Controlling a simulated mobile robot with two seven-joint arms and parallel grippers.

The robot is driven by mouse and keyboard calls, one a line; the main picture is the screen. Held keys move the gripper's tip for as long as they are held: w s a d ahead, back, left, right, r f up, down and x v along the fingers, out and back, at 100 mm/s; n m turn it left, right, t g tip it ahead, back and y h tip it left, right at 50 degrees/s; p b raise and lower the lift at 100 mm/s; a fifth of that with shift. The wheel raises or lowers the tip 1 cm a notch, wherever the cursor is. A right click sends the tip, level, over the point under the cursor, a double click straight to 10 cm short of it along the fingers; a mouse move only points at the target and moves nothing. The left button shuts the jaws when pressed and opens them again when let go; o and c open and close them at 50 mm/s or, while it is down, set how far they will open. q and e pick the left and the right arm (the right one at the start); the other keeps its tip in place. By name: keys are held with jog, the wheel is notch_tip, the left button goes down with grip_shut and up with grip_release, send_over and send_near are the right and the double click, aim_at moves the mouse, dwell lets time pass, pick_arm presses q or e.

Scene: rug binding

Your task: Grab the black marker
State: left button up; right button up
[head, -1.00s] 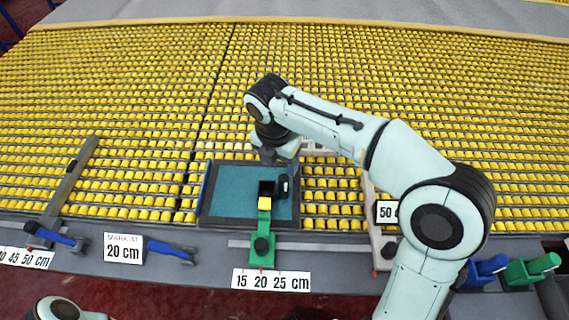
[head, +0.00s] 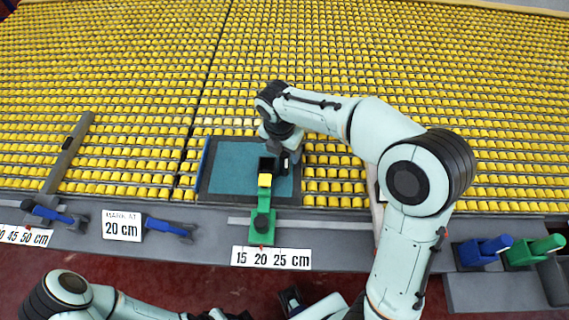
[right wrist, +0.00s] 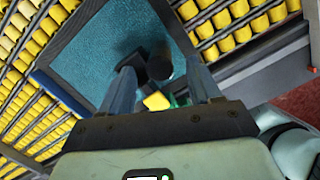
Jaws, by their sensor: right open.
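My right gripper (right wrist: 161,86) is open. In the right wrist view its two fingers stand apart, over the near edge of a teal-topped, dark-framed panel (right wrist: 100,40). A dark round-ended object (right wrist: 160,67), which looks like the black marker, shows between and beyond the fingertips, beside a black block (right wrist: 133,66). I cannot tell whether a finger touches it. In the head view the right wrist is above the panel (head: 235,170), and the black block (head: 268,163) tops a green tool with a yellow part (head: 265,180). My left arm is at the bottom left; its gripper is not clearly shown.
Yellow rollers (head: 100,90) cover the table behind. Along the grey front edge lie blue tools (head: 170,224), a "20 cm" sign (head: 122,226) and a "15 20 25 cm" sign (head: 271,258). Blue (head: 485,250) and green (head: 535,250) tools stand at the right.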

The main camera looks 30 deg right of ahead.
aim_at(284, 164)
jog(key=f, duration=0.2)
jog(key=shift+w+d+f, duration=0.15)
jog(key=shift+d+f, duration=0.1)
jog(key=shift+f, duration=0.05)
grip_shut()
